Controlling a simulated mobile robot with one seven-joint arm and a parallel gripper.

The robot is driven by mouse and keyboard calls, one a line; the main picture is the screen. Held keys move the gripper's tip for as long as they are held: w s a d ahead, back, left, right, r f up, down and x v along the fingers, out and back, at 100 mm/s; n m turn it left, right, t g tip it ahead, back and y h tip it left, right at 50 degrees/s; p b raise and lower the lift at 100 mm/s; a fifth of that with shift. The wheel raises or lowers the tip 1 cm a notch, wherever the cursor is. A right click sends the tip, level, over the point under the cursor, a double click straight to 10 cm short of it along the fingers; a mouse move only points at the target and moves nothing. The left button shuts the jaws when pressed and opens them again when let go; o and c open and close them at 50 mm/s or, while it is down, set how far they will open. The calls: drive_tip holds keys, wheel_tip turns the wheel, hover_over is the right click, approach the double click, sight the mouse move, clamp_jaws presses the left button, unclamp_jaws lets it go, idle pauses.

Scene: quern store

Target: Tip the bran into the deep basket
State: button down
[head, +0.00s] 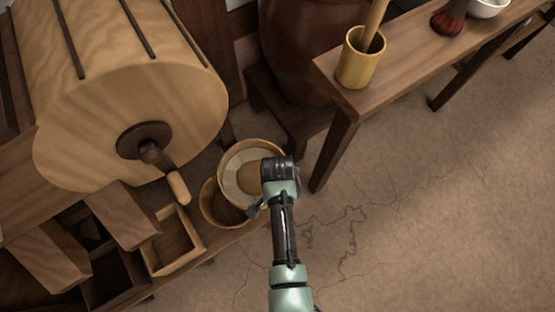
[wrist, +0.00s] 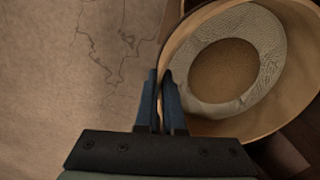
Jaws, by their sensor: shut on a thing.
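A round wooden-rimmed sieve (head: 228,165) with a pale mesh floor shows in the head view. A brown round patch of bran (head: 252,178) lies in its middle. In the wrist view the sieve's pale mesh (wrist: 265,35) rings the bran (wrist: 222,75). My gripper (head: 256,207) is shut on the sieve's rim, and its blue fingers (wrist: 160,98) pinch the rim's near left side. The sieve looks about level. A deep basket (head: 217,207) stands below and left of the sieve, partly hidden by it, so its inside is mostly out of sight.
A large wooden drum (head: 110,120) with a crank handle (head: 178,187) is at the left. A shallow wooden box (head: 172,245) stands beside the basket. A bench (head: 420,60) with a yellow mortar (head: 358,65) is at the upper right. The floor (head: 440,200) at right is clear.

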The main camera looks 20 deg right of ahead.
drive_tip(key=shift+f+b, duration=0.55)
drive_tip(key=shift+f, duration=0.2)
drive_tip(key=shift+a+r+h, duration=0.15)
drive_tip(key=shift+r+h, duration=0.35)
drive_tip(key=shift+r, duration=0.05)
drive_tip(key=shift+r+t+h, duration=0.6)
drive_tip(key=shift+r+h, duration=0.3)
drive_tip(key=shift+h, duration=0.3)
drive_tip(key=shift+s+a+r+t+h, duration=0.1)
drive_tip(key=shift+a+r+t+h, duration=0.15)
drive_tip(key=shift+r+h, duration=0.25)
drive_tip(key=shift+s+a+r+t+h, duration=0.1)
drive_tip(key=shift+a+r+t+h, duration=0.15)
drive_tip(key=shift+h, duration=0.45)
drive_tip(key=shift+r, duration=0.1)
drive_tip(key=shift+a+r+h+b, duration=0.15)
drive_tip(key=shift+a+h+b, duration=0.2)
drive_tip(key=shift+h, duration=0.35)
drive_tip(key=shift+s+a+r+h+b, duration=0.15)
drive_tip(key=shift+r+h+b, duration=0.15)
drive_tip(key=shift+h, duration=0.2)
